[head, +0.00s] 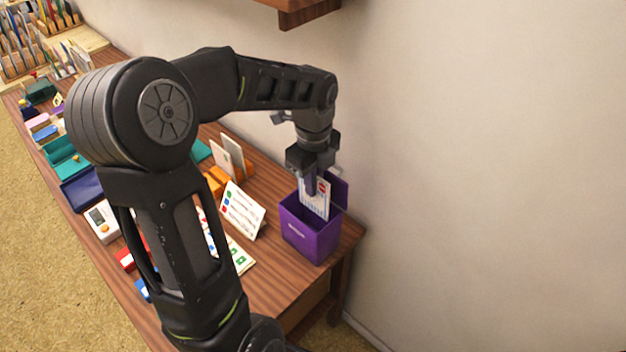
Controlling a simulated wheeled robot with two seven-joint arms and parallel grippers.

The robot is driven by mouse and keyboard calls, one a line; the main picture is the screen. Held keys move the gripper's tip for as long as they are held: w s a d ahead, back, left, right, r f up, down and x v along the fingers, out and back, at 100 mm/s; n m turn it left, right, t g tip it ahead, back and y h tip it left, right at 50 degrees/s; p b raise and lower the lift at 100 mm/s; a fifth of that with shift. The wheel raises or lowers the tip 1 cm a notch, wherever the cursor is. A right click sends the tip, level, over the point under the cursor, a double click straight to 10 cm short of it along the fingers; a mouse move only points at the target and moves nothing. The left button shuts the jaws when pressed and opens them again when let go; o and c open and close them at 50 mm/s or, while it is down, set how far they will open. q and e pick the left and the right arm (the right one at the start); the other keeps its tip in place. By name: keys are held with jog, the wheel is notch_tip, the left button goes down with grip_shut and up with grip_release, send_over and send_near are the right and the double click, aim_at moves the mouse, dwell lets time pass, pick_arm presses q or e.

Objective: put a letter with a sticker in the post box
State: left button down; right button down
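My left gripper (313,180) is above the purple post box (311,232) at the right end of the wooden table. It points down and is shut on a white letter (318,203) with a small red mark near its top. The letter is upright, and its lower part is hidden behind the box's front wall, so it is at least partly inside. The box's purple lid (339,188) stands raised at the back. My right gripper is not in view.
A white card with coloured dots (242,208) stands left of the box. Orange holders with cards (217,180), teal and blue trays (82,189) and a white device (103,221) lie farther left. A wall is close behind; a shelf (300,12) hangs above.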

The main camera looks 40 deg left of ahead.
pick_arm(q)
jog(key=shift+f+b, duration=0.3)
jog(key=shift+f, duration=0.25)
jog(key=c, duration=1.5)
grip_release()
jog(key=shift+c, duration=0.2)
jog(key=shift+r, duration=0.1)
notch_tip(320, 180, up, 6)
jog(key=p, duration=0.5)
